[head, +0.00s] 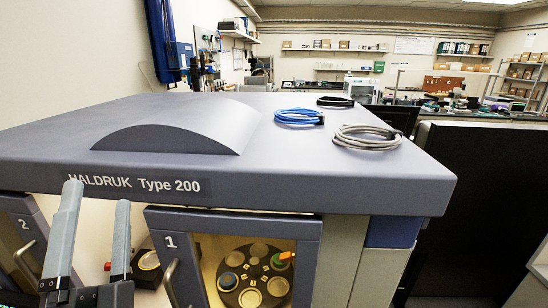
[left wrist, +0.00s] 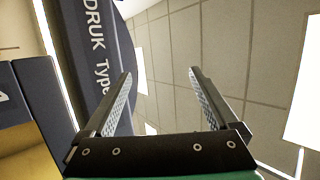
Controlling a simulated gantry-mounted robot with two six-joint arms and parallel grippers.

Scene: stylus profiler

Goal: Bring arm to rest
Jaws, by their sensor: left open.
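My left gripper (head: 94,215) is open and empty, its two fingers pointing up at the lower left of the head view, in front of the cabinet. In the left wrist view the same gripper (left wrist: 163,72) shows spread fingers with nothing between them. The cabinet (head: 330,185) is a large grey-blue machine marked "HALDRUK Type 200". Its door 1 (head: 175,222) has a window and handle, and a round dark carousel (head: 254,278) with several discs shows inside. My right gripper is not in view.
On the cabinet top lie a blue cable coil (head: 299,117), a grey cable coil (head: 366,137) and a black coil (head: 335,101). Door 2 (head: 28,232) is at the far left, close to my left gripper. A dark panel (head: 490,210) stands to the right.

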